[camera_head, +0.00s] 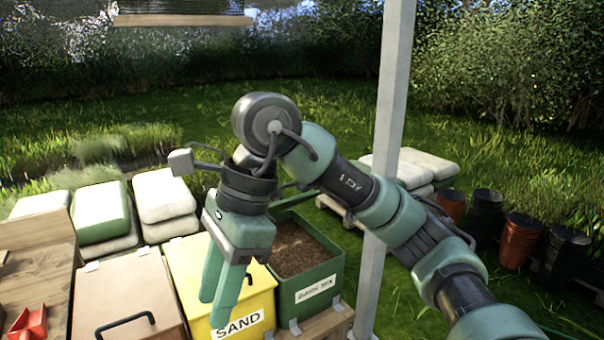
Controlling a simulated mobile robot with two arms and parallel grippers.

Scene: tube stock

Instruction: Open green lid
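The green bin (318,297) labelled as bark mix stands right of the yellow SAND bin. Its top is uncovered and brown bark (296,250) shows inside. A thin green strip (293,200) shows at its back edge, partly behind my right arm; I cannot tell if it is the lid seen edge-on. My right gripper (213,312) points down in front of the yellow bin (252,300), left of the green bin. Its two fingers look close together and nothing shows between them; their gap is unclear. My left gripper is not in view.
A tan bin (128,290) with a black handle stands left of the yellow bin. A wooden table with a red scoop (30,322) is at far left. A grey post (378,200) rises right of the green bin. Sacks (165,195) lie behind; pots (520,240) stand at right.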

